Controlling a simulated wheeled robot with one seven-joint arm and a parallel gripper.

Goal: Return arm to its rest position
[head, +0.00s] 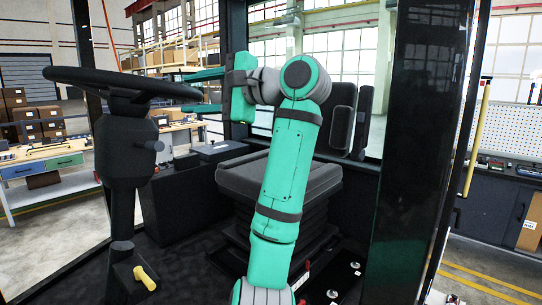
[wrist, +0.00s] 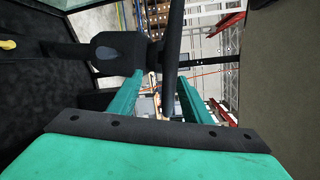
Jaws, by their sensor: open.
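My arm (head: 290,150) is teal with dark bands and rises in front of the seat, bent at the top so its hand points left. My gripper (head: 187,92) is open, with its two teal fingers one above the other at the right edge of the black steering wheel (head: 85,80). In the wrist view my gripper (wrist: 160,78) shows both fingers spread. The steering wheel rim (wrist: 172,60) appears as a dark bar reaching into the gap between them. I cannot tell whether it touches a finger. No object is held.
The black seat (head: 270,175) is behind my arm. The steering column (head: 124,150) stands left, with a yellow handle (head: 145,277) low on it. A dark cab pillar (head: 425,130) stands right. A workbench (head: 45,165) and boxes (head: 38,125) are outside at the left.

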